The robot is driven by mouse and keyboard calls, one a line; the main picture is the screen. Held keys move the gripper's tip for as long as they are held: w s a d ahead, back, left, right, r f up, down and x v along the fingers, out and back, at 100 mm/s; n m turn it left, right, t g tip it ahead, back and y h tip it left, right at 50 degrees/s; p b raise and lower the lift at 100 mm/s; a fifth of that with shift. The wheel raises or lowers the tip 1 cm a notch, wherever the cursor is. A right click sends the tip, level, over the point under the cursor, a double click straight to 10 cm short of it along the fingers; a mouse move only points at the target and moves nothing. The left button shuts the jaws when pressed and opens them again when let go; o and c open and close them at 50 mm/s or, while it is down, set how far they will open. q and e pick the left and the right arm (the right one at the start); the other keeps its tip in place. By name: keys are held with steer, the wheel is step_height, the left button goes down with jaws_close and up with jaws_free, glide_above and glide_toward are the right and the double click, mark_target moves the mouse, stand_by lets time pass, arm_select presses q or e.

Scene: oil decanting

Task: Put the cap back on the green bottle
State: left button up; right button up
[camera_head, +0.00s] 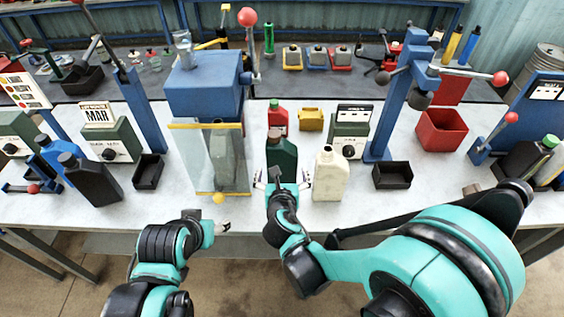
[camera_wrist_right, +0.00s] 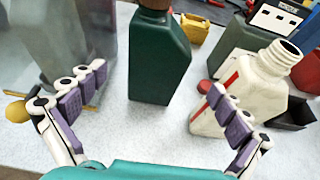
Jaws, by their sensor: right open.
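The green bottle (camera_head: 283,160) stands upright on the light tabletop, in front of a red bottle. In the right wrist view the green bottle (camera_wrist_right: 158,58) is upright ahead of my fingers. Its top is brownish and cut by the frame edge; I cannot tell whether this is a cap or the bare neck. I make out no loose cap. My right gripper (camera_head: 282,181) is open and empty just before the bottle; its spread fingers also show in the wrist view (camera_wrist_right: 158,84). My left gripper (camera_head: 219,227) is low at the table's front edge, its fingers barely visible.
A cream bottle (camera_head: 329,174) with an open neck stands close right of the green one. A clear-panelled blue press (camera_head: 205,90) stands left. A black tray (camera_head: 392,175) lies right; the red bottle (camera_head: 278,118) stands behind. Bare tabletop (camera_head: 160,205) lies front left.

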steer(key=shift+s+r, duration=0.2)
steer(key=shift+s, duration=0.35)
steer(key=shift+d, duration=0.1)
steer(key=s+d+r+m+g+h, duration=0.1)
steer(key=s+d+m+g, duration=0.15)
steer(key=d+m, duration=0.55)
steer(key=s+d+r+m+g+h, duration=0.1)
steer(key=s+d+m, duration=0.3)
steer(key=m, duration=0.6)
steer(key=s+d+m+g+y, duration=0.2)
steer(key=s+d+m, duration=0.3)
steer(key=s+m, duration=0.5)
steer(key=m+g, duration=0.1)
steer(key=m, duration=0.7)
steer(key=shift+s+d+r, duration=0.2)
steer(key=shift+s+d, duration=0.1)
steer(key=shift+s, duration=0.05)
